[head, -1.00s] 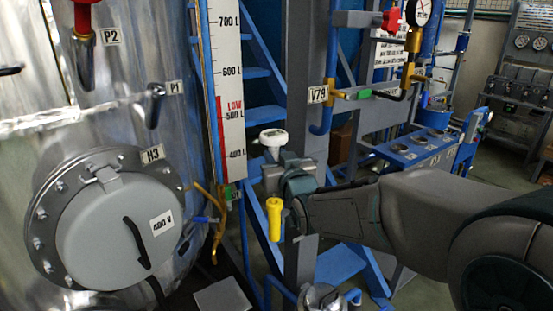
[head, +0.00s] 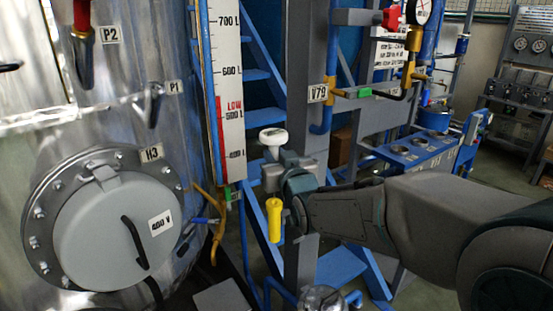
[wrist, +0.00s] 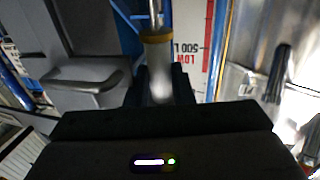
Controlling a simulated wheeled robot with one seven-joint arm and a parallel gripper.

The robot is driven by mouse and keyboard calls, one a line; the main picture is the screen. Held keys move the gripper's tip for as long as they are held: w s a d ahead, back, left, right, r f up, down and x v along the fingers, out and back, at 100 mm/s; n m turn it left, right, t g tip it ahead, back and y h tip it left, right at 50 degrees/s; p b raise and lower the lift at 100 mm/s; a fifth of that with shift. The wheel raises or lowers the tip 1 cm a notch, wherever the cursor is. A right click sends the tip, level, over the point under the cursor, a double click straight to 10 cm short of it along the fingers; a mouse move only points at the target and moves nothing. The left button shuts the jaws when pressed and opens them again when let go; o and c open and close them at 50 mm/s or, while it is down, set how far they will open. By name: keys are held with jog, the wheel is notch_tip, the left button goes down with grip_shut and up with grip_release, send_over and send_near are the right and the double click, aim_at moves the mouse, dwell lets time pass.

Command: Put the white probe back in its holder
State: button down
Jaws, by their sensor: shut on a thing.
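My gripper (head: 276,178) is shut at mid-height in front of the blue ladder. In the wrist view a pale cylinder with a yellowish ring (wrist: 157,38) sits between the jaws, with a metal rod beyond it; I take it as the white probe. In the head view a white round cap (head: 273,137) shows just above the gripper. A yellow cylinder (head: 274,220) hangs just below it; I cannot tell whether it is part of the probe. The jaws hide the middle of the held thing. I cannot clearly make out the holder.
The steel tank with its round hatch (head: 120,225) is at left, beside the white level scale (head: 228,85). A grey post (head: 305,60) stands behind my gripper, with a valve labelled V79 (head: 317,93). A blue rack with round openings (head: 445,143) is further right.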

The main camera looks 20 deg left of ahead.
notch_tip(320, 180, down, 10)
jog(key=b, duration=1.1)
jog(key=shift+r, duration=0.15)
dwell(3.2)
jog(key=c, duration=1.2)
grip_release()
jog(key=shift+o, duration=0.2)
jog(key=v, duration=1.3)
jog(key=shift+s+d+b, duration=0.25)
jog(key=shift+s+b, duration=0.1)
jog(key=shift+b, duration=0.05)
